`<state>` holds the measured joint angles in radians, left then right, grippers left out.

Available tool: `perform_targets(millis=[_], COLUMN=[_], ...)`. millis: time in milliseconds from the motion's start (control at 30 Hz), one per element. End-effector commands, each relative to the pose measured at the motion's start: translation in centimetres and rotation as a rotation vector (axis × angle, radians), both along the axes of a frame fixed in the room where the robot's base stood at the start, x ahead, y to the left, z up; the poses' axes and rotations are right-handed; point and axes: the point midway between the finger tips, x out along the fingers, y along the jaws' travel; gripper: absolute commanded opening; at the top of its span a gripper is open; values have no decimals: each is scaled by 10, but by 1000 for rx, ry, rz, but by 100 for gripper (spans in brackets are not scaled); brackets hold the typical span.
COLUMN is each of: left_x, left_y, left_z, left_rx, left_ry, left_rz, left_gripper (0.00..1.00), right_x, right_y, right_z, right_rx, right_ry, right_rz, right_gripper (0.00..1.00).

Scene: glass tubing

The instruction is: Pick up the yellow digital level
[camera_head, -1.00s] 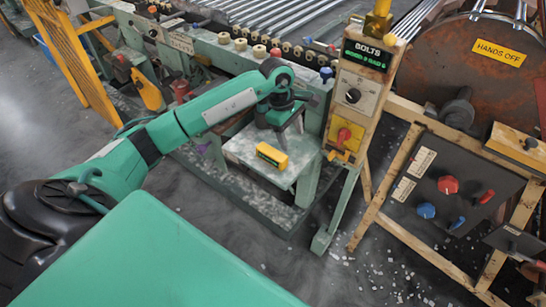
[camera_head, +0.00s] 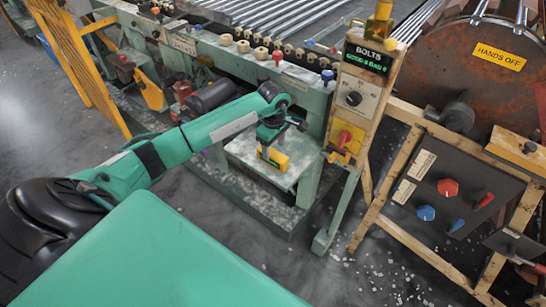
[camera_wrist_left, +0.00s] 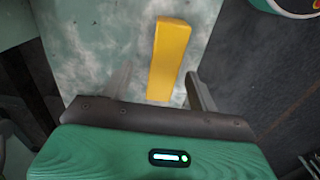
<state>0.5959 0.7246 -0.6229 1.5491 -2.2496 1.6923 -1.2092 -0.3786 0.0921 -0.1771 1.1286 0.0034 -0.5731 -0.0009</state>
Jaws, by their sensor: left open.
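The yellow digital level (camera_head: 279,159) lies on a small pale platform (camera_head: 246,153) in the head view, partly hidden by my left gripper. In the left wrist view the level (camera_wrist_left: 170,58) is a long yellow bar on a mottled pale surface. My left gripper (camera_head: 270,154) is over the level. In the left wrist view my left gripper (camera_wrist_left: 160,90) is open, with one finger on each side of the level's near end. The level sits nearer the right finger. I cannot tell whether either finger touches it. My right gripper is not in view.
The green machine frame with a row of rollers (camera_head: 259,51) stands behind the platform. A post with the BOLTS sign and switches (camera_head: 352,96) rises to its right, near a slanted panel with red and blue knobs (camera_head: 447,187). Open floor (camera_head: 210,218) lies in front.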

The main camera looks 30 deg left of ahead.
Motion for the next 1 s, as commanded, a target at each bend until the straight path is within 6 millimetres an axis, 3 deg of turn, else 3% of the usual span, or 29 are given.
perform_targets(millis=[100, 300, 567, 867, 1000], left_x=[-6, -6, -5, -6, -5], left_y=[-2, -1, -1, -1, -1], left_z=[-16, -39, -42, -42, -41], left_rx=[-3, -2, 0, 0, 0], left_ry=[6, 2, 1, 1, 0], left_rz=[0, 0, 0, 0, 0], left_gripper=[60, 60, 60, 3, 2], right_x=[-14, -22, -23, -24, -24], right_y=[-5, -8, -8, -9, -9], right_z=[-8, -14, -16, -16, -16], right_rx=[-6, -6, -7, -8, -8], right_ry=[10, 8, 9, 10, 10], right_rz=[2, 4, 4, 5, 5], right_gripper=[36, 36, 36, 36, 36])
